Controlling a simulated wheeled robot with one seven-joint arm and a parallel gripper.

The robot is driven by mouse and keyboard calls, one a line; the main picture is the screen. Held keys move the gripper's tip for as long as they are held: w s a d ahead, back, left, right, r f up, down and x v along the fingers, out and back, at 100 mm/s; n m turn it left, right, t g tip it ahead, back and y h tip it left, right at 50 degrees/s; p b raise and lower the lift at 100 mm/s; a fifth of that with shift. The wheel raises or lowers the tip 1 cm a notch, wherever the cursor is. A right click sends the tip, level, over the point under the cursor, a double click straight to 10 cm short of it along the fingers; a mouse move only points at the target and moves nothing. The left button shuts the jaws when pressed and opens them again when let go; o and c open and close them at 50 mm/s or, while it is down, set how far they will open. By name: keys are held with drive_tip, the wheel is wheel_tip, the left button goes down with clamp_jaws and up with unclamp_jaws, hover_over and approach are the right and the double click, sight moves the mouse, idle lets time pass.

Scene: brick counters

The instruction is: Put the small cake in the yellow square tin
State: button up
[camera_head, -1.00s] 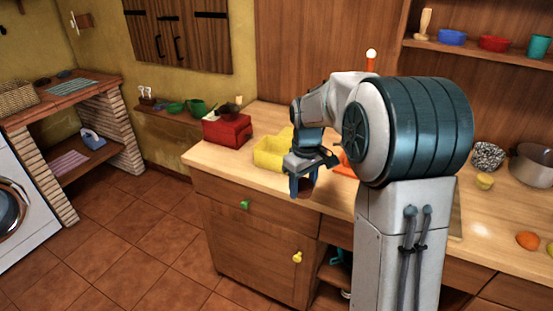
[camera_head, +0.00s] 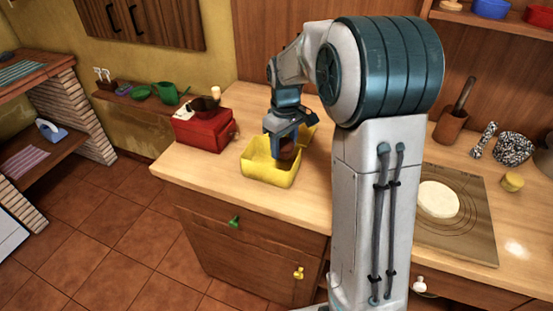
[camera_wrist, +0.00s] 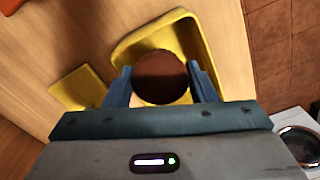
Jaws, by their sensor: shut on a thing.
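The yellow square tin (camera_head: 270,175) stands on the wooden counter near its front left; in the wrist view its yellow wall (camera_wrist: 212,50) runs around the upper right. My gripper (camera_head: 284,150) is over the tin, pointing down. It is shut on the small cake (camera_wrist: 160,77), which is round and dark brown on top, with a finger at each side. In the head view the cake (camera_head: 288,149) shows between the fingers, partly hidden by them. It appears inside or just above the tin's opening; I cannot tell whether it touches the bottom.
A red box (camera_head: 203,131) with a dark bowl on top stands left of the tin. Another yellow piece (camera_wrist: 76,88) lies beside the tin. A board with pale dough (camera_head: 438,199) lies to the right, beyond my arm.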

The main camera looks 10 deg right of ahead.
sight(283, 154)
wheel_tip(283, 154, down, 4)
drive_tip(key=shift+s+a+r, duration=0.1)
drive_tip(key=shift+a+r, duration=0.05)
drive_tip(key=shift+f, duration=1.85)
drive_tip(key=shift+f, duration=0.2)
drive_tip(key=o, duration=0.7)
